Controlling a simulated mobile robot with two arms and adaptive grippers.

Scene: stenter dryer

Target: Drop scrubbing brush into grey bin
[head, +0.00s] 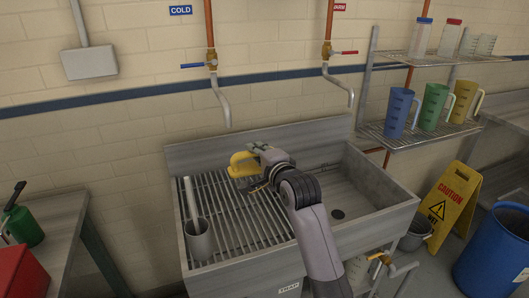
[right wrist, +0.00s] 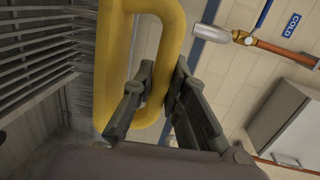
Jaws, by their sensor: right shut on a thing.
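The yellow scrubbing brush (head: 240,164) is above the left part of the sink, over its slatted rack. My right gripper (head: 258,167) is shut on its handle. A grey bin (head: 418,234) stands on the floor right of the sink, partly hidden by the sink's corner. My right gripper is well to the left of it and higher. My left gripper is out of view.
A grey dipper (head: 198,242) with a long handle stands on the rack (head: 240,218). The open basin (head: 365,185) is to the right. Shelves with jugs (head: 398,112) hang above.

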